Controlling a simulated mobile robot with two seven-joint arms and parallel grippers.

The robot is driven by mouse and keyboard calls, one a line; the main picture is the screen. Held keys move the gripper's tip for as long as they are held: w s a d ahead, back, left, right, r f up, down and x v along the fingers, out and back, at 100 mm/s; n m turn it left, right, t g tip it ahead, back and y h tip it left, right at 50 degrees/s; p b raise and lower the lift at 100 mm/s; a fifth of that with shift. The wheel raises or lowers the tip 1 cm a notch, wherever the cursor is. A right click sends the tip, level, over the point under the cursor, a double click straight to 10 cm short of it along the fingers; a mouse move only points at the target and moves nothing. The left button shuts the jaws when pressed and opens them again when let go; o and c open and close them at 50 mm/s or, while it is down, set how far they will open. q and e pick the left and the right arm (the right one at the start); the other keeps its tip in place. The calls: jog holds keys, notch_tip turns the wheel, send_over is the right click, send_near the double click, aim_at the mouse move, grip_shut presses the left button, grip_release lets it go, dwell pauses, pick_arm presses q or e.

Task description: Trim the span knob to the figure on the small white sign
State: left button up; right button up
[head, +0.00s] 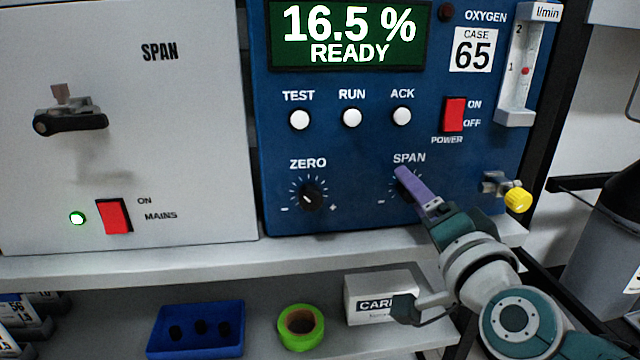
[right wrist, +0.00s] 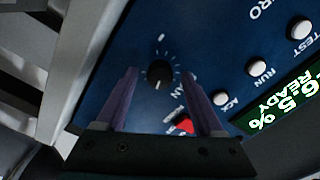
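The span knob (right wrist: 159,74) is a dark round knob with a white pointer mark, in a ring of ticks on the blue analyser panel (head: 350,205). In the head view my right gripper's purple finger covers it. In the right wrist view my right gripper (right wrist: 160,75) is open, one finger on each side of the knob, with gaps visible. The green display (head: 348,38) reads 16.5 % READY. A small white sign (head: 474,50) on the panel reads CASE 65; no other figure sign is clear. My left gripper is not in view.
The zero knob (head: 311,197) sits left of the span knob. A yellow knob (head: 517,199) sticks out at right. The red power switch (head: 454,114) is above. A blue tray (head: 196,343), green tape roll (head: 301,329) and white box (head: 378,292) are on the shelf below.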

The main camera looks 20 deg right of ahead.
jog(key=p+v, duration=0.1)
jog(key=v, duration=0.9)
jog(key=shift+p, duration=0.35)
jog(key=shift+d, duration=0.1)
